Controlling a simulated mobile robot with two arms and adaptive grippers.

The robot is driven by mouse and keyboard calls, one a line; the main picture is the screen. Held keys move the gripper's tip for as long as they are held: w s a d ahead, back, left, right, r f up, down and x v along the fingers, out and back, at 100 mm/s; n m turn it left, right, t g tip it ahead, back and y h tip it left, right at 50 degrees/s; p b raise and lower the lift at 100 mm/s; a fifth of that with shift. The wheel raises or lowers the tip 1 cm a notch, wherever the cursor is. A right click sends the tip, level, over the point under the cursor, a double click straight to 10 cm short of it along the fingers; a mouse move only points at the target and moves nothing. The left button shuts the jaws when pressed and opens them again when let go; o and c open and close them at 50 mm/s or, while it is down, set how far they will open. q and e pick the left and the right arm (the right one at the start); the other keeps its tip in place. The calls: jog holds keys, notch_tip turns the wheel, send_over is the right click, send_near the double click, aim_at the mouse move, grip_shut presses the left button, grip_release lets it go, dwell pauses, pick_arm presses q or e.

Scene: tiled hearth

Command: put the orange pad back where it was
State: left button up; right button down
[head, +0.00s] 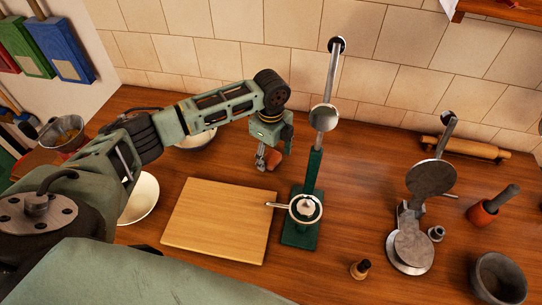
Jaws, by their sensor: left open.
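My left gripper (265,158) points down over the wooden counter, behind the cutting board and left of the green press stand. Its fingers are open. A small orange-brown piece (273,160), which looks like the orange pad, shows right beside the fingers and is partly hidden by them. I cannot tell whether the fingers touch it, or whether it rests on the counter. My right gripper is not in view.
A wooden cutting board (220,222) lies in front of my left gripper. The green press stand (299,230) rises close on its right.

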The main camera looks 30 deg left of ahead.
aim_at(271, 156)
pick_arm(q)
notch_tip(271, 156, up, 11)
jog(key=b, duration=0.1)
jog(key=shift+b, duration=0.35)
dwell(0.3)
